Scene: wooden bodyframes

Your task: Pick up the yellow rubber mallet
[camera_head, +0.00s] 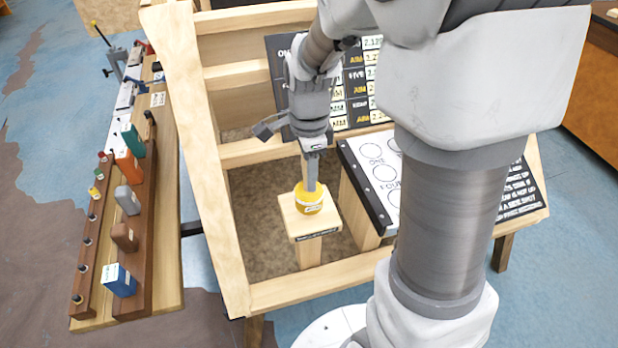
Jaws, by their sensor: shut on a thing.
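The yellow rubber mallet (309,201) stands upright with its yellow head down, at or just above a small wooden block stand (296,228) inside the wooden frame. I cannot tell whether the head touches the stand's top. A grey shaft rises from the head. My gripper (314,152) points down over the mallet and is shut on the upper part of the shaft. The fingertips are small here and partly merge with the shaft.
A slanted wooden frame (208,170) with crossbars surrounds the stand. A board with circles (377,180) and a dark price board (357,85) lie to the right and behind. A side shelf (165,215) with several coloured blocks runs along the left.

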